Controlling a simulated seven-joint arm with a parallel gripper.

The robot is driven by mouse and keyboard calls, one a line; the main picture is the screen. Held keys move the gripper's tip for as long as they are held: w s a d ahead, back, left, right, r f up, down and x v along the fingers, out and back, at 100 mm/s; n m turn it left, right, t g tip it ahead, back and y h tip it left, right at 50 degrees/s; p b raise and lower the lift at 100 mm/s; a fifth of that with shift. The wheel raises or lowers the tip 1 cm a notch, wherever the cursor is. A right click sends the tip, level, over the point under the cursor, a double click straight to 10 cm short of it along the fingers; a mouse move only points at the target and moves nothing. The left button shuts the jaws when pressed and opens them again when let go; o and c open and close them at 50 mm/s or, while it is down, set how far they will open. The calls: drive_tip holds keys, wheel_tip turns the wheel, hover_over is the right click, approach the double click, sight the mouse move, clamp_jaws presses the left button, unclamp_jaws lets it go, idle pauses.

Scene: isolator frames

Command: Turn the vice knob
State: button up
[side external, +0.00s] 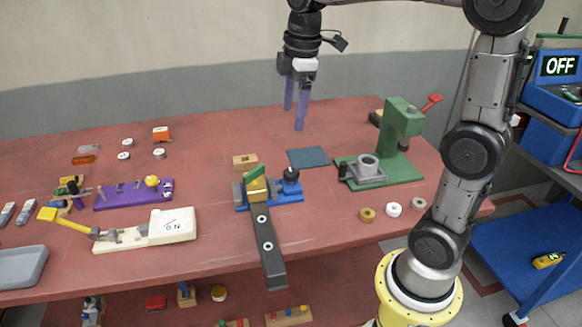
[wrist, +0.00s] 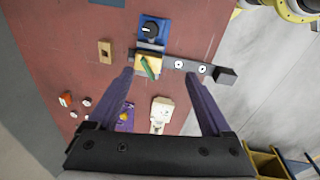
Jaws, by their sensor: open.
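The vice (side external: 286,196) is blue and stands on the red table, near the middle of the side external view. Its black knob (side external: 291,174) is on its right end; the knob also shows at the top of the wrist view (wrist: 150,29). A yellow block (side external: 256,190) with a green piece (side external: 253,173) sits at the vice's left part. My gripper (side external: 294,119) has purple fingers that point down. It is open and empty, well above the table and apart from the knob. The fingers also show spread in the wrist view (wrist: 159,73).
A long dark bar (side external: 266,245) runs from the vice over the table's front edge. A green press (side external: 403,145) stands right of the vice, with a dark flat pad (side external: 308,157) behind. A wooden block (side external: 245,161) and a white switch board (side external: 172,226) lie to the left.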

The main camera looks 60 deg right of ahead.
drive_tip(key=m+g, duration=0.1)
drive_tip(key=g, duration=0.1)
hover_over(291, 172)
wheel_tip(291, 172, down, 6)
wheel_tip(291, 172, down, 14)
drive_tip(key=shift+r, duration=0.25)
drive_tip(key=shift+c, duration=0.3)
clamp_jaws()
